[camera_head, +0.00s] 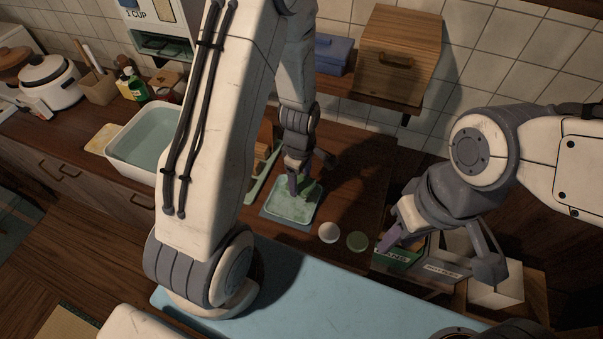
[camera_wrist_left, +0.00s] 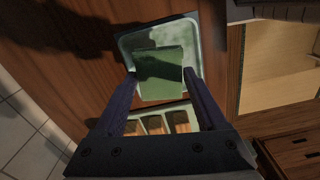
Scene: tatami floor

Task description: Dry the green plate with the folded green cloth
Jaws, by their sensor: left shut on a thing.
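The green plate (camera_head: 279,212) is a pale green, rectangular, rimmed dish lying on a dark mat on the wooden counter. In the left wrist view the plate (camera_wrist_left: 194,50) lies below the fingers. My left gripper (camera_head: 299,188) is shut on the folded green cloth (camera_head: 309,190), right over the plate. In the left wrist view the cloth (camera_wrist_left: 162,74) sits between the purple fingers and covers part of the plate; I cannot tell whether it touches. My right gripper (camera_head: 391,239) hangs over a green box at the right; its finger gap is unclear.
A water-filled basin (camera_head: 146,133) is at left. The labelled green box (camera_head: 400,256) is below my right gripper.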

